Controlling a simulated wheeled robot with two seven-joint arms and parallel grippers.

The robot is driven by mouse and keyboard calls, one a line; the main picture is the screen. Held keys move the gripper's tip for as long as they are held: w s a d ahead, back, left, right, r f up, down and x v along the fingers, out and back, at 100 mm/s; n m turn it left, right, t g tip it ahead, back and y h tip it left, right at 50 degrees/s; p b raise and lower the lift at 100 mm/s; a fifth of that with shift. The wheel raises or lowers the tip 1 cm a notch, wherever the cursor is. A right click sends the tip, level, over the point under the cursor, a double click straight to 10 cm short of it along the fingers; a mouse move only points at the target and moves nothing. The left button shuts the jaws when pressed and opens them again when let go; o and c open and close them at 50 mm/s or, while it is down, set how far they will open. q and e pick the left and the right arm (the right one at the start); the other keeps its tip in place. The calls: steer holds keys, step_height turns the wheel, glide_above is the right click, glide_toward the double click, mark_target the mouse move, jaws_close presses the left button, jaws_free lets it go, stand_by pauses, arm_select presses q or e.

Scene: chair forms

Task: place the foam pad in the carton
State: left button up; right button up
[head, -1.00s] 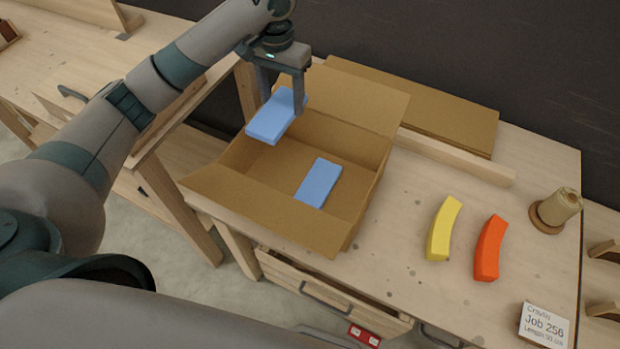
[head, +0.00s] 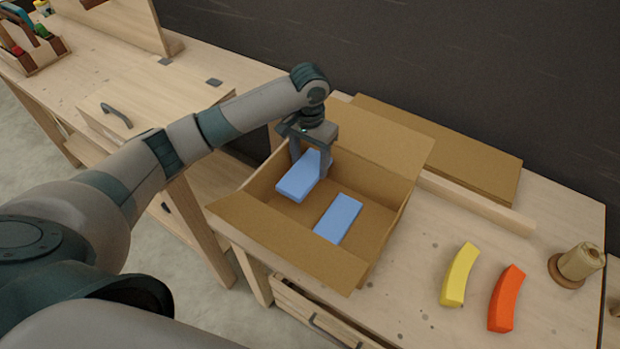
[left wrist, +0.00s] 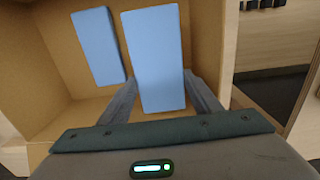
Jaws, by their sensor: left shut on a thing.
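The open carton (head: 262,234) stands on the workbench with its flaps spread outward. One blue foam pad (head: 339,218) lies flat on the carton floor, and it also shows in the left wrist view (left wrist: 97,46). My left gripper (head: 311,172) reaches down inside the carton's back left part and is shut on a second blue foam pad (head: 296,187). In the left wrist view this held pad (left wrist: 154,60) sits between the fingers, beside the other pad and apart from it. Whether the held pad touches the carton floor is hard to tell. My right gripper is not in view.
A yellow curved block (head: 459,274) and an orange one (head: 507,298) lie right of the carton. A spool (head: 578,264) stands at the bench's right. Flat cardboard (head: 470,148) and a wooden strip (head: 475,203) lie behind. A second bench (head: 95,75) stands left.

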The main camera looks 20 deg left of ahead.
mark_target(310, 166)
arm_select(q)
steer(key=shift+f+p, duration=0.35)
steer(key=shift+f, duration=1.95)
steer(key=shift+f, duration=0.6)
steer(key=shift+f+p, duration=0.5)
steer(key=shift+f, duration=0.8)
steer(key=o, duration=1)
steer(key=shift+f, duration=0.1)
